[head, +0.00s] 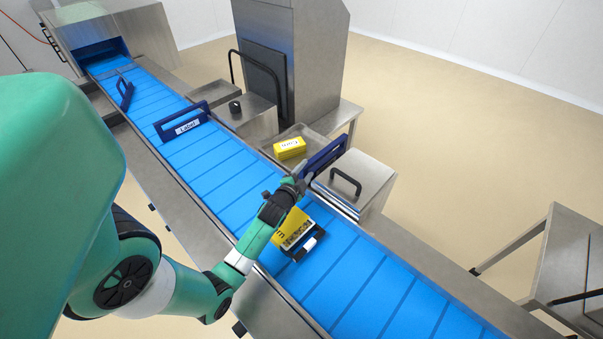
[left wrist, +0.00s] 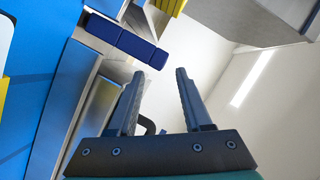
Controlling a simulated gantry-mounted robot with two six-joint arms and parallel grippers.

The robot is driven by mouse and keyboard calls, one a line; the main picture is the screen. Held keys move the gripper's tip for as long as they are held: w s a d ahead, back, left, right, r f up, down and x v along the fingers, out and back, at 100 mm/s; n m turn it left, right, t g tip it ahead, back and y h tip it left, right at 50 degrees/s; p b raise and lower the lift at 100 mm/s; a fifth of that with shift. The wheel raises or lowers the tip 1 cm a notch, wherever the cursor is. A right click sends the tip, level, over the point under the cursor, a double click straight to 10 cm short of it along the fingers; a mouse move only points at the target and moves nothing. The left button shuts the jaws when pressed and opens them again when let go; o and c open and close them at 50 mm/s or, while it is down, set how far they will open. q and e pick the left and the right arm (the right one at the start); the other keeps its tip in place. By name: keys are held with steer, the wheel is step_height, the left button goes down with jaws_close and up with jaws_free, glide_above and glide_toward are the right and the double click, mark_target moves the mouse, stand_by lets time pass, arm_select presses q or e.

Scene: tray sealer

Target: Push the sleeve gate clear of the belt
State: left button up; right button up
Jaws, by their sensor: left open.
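A dark blue gate (head: 327,154) stands at the far side of the blue belt (head: 345,275), pointing outward from the belt edge, beside the bin with the yellow carton. No label is readable on it, so I cannot confirm that it is the sleeve gate. My left gripper (head: 301,180) is open and empty at the gate's belt-side end; contact cannot be told. In the left wrist view a dark blue bar (left wrist: 125,40) lies ahead and left of the open fingers (left wrist: 160,74). Another dark blue gate, marked "Label" (head: 183,125), lies across the belt farther upstream. My right gripper is not visible.
A yellow package (head: 294,228) with a black and white piece lies on the belt below my left wrist. A yellow carton (head: 289,148) sits in the bin beside the belt. A handled metal box (head: 350,183) stands close to the gripper. A small blue gate (head: 125,93) is farther up.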

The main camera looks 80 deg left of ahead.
arm_select(q)
steer(key=v, duration=0.4)
steer(key=shift+s+d, duration=0.1)
stand_by(0.3)
